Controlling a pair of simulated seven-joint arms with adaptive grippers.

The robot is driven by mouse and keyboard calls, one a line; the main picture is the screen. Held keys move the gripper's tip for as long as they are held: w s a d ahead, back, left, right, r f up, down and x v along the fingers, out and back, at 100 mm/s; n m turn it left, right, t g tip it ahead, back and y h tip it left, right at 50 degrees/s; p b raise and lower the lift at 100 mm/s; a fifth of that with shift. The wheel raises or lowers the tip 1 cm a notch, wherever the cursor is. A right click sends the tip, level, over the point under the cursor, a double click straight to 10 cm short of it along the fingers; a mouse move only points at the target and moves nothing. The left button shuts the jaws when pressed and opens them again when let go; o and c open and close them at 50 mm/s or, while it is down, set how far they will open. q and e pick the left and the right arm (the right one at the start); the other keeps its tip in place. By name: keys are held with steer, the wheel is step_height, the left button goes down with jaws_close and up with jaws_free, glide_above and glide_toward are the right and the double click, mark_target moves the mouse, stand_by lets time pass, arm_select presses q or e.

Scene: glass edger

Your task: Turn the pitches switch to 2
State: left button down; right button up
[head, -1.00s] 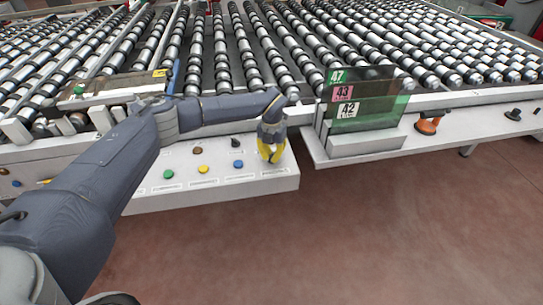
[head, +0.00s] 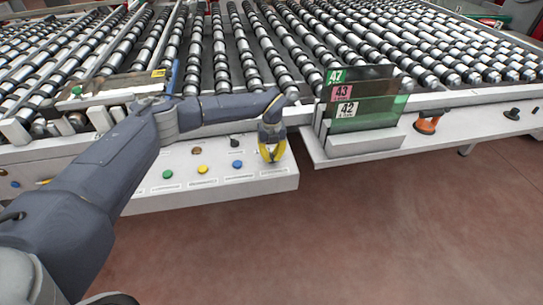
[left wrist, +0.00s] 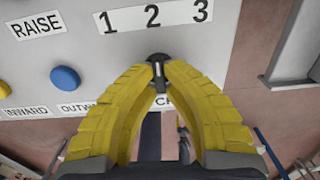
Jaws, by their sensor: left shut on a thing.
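The pitches switch (left wrist: 158,60) is a small black knob with a white mark, below the printed numbers 1, 2 and 3 (left wrist: 152,15) in the left wrist view. Its white mark looks roughly in line with the 2. The yellow fingertips of my left gripper (left wrist: 159,76) are shut on the knob from both sides. In the head view my left gripper (head: 271,158) points down at the right end of the white control panel (head: 220,188), and hides the switch there. My right gripper is in neither view.
Green (head: 168,174), yellow (head: 201,169) and blue (head: 237,164) buttons and a black knob (head: 234,141) lie left of my gripper. Rollers fill the back.

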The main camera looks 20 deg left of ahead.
mark_target(272, 156)
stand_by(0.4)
arm_select(q)
steer(key=c, duration=1.5)
jaws_free()
step_height(272, 156, up, 12)
